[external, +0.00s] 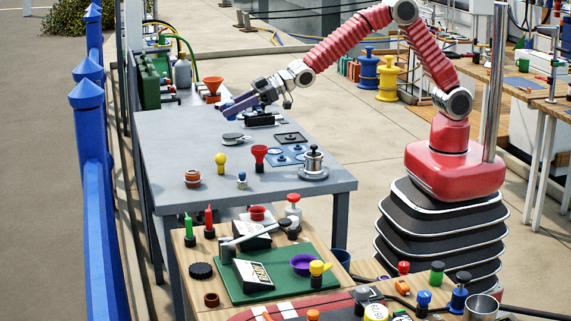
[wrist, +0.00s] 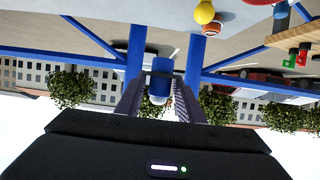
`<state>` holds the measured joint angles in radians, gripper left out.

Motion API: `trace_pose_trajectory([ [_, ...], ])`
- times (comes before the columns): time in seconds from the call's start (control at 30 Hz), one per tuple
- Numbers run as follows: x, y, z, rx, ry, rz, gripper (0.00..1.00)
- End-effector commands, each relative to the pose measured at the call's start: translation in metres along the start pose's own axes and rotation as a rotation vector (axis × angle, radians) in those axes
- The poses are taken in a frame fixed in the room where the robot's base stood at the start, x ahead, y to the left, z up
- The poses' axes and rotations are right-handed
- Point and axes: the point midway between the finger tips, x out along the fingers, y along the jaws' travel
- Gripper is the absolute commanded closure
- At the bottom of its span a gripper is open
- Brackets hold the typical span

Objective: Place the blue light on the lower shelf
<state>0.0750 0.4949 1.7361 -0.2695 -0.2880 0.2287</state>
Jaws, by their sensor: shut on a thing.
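My gripper (external: 236,104) is at the far end of the grey table, level with or just above its top, pointing left. In the wrist view its two dark ridged fingers (wrist: 160,98) are shut on a blue cylinder with a pale lower end, which I take to be the blue light (wrist: 161,68). In the external view the held light cannot be told apart from the bluish fingers. A lower shelf cannot be made out clearly; the space under the grey table top (external: 185,130) is mostly in shadow or hidden.
A blue railing (external: 91,150) runs along the left. A lower wooden bench (external: 185,255) with many parts stands in front.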

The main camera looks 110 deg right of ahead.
Motion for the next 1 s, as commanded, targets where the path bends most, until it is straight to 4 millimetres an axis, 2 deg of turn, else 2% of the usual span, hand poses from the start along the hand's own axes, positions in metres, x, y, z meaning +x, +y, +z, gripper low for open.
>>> trace_pose_trajectory([
  [0.17, 0.003, -0.055, -0.003, -0.017, 0.009, -0.048, 0.88],
  [0.47, -0.004, -0.170, -0.004, -0.054, 0.022, -0.143, 0.88],
  [0.77, -0.025, -0.283, 0.004, -0.090, 0.028, -0.237, 0.88],
  [1.0, -0.054, -0.370, 0.015, -0.119, 0.026, -0.311, 0.88],
])
